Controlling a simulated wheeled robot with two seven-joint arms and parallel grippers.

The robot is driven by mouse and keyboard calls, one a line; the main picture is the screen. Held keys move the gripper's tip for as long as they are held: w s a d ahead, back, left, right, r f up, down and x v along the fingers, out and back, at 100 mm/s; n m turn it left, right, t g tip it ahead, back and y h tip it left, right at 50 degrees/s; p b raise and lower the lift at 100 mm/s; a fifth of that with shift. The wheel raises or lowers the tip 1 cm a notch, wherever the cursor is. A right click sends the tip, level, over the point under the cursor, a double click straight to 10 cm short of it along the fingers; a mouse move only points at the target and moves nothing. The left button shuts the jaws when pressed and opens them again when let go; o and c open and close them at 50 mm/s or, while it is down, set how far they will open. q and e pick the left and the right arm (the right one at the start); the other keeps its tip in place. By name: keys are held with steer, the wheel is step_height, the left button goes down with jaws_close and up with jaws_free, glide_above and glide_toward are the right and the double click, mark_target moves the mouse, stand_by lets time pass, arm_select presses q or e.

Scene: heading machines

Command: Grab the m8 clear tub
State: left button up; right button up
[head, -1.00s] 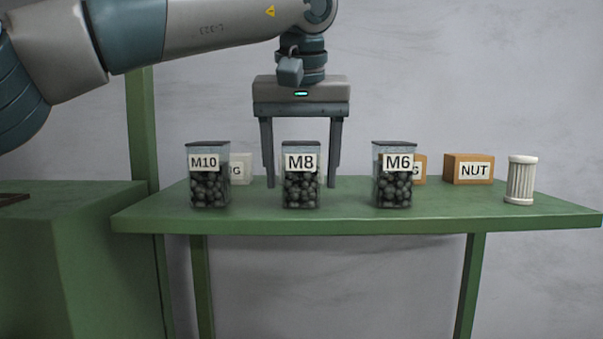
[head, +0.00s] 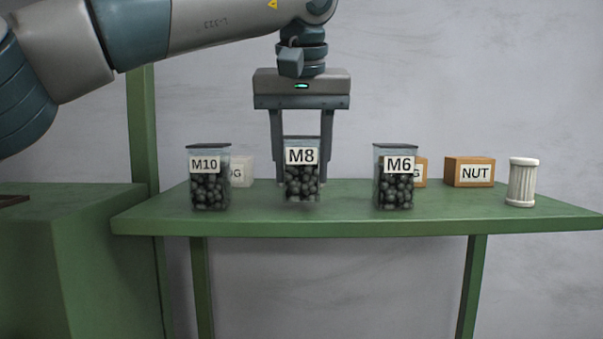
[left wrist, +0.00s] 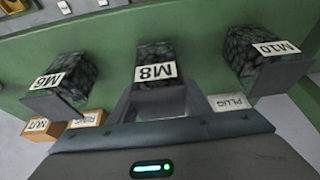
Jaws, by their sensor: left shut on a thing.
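The M8 clear tub (head: 302,184) has a dark lid, a white M8 label and dark round pieces inside. It is in the middle of the head view, between the M10 tub (head: 209,190) and the M6 tub (head: 394,191). My left gripper (head: 301,163) comes down from above and is shut on the M8 tub, one finger on each side. The tub's base looks slightly raised off the table. The M8 tub also shows between the fingers in the left wrist view (left wrist: 155,62). My right gripper is not in view.
The green table (head: 350,220) carries the tubs. Behind them stand a white box (head: 240,171), a partly hidden orange box (head: 420,171) and an orange NUT box (head: 469,172). A white ribbed cylinder (head: 521,182) stands at the right. Gaps separate the three tubs.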

mark_target(304, 144)
arm_select(q)
steer(key=shift+r, duration=0.45)
step_height(304, 144, up, 2)
steer(key=shift+s+d+r+b, duration=0.1)
steer(key=shift+d+b, duration=0.05)
steer(key=shift+b, duration=0.25)
steer(key=s+d+r, duration=0.6)
steer(key=s+d, duration=0.1)
steer(key=d, duration=0.1)
steer(key=shift+d+r, duration=0.35)
steer(key=shift+d, duration=0.05)
steer(key=shift+s, duration=0.1)
